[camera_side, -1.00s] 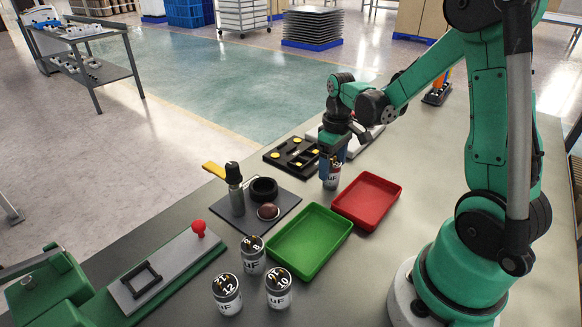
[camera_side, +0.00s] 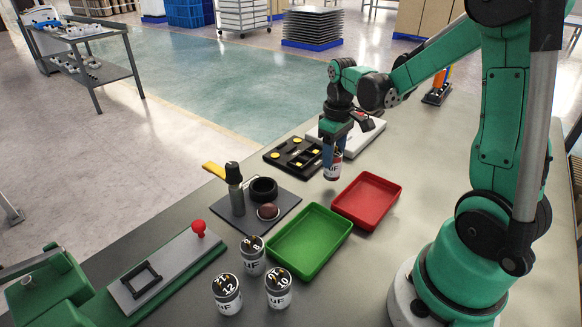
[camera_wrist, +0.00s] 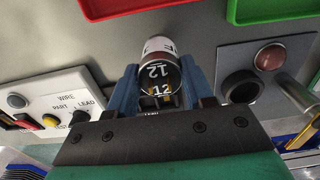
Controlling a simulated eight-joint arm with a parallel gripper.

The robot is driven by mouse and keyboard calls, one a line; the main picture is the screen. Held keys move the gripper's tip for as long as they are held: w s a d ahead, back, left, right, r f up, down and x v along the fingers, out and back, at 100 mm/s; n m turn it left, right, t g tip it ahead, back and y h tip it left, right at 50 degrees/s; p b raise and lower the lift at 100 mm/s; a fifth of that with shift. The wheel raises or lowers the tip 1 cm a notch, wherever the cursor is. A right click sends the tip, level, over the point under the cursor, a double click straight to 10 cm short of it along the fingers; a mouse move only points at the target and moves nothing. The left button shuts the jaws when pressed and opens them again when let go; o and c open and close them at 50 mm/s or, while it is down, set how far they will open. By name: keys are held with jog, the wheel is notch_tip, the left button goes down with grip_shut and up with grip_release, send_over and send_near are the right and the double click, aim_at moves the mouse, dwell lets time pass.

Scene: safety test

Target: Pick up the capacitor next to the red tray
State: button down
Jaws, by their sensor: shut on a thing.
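My gripper (camera_side: 334,148) is shut on a white and dark capacitor (camera_side: 333,168), just behind the left end of the red tray (camera_side: 367,201).
An empty green tray (camera_side: 310,240) lies beside the red one. Several capacitors (camera_side: 227,293) stand at the front. A grey mat (camera_side: 283,221) holds a dark ring and a tool. A black board (camera_side: 285,158) and a white panel (camera_wrist: 48,100) lie close to my gripper.

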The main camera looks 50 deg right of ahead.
jog(key=shift+r, duration=2)
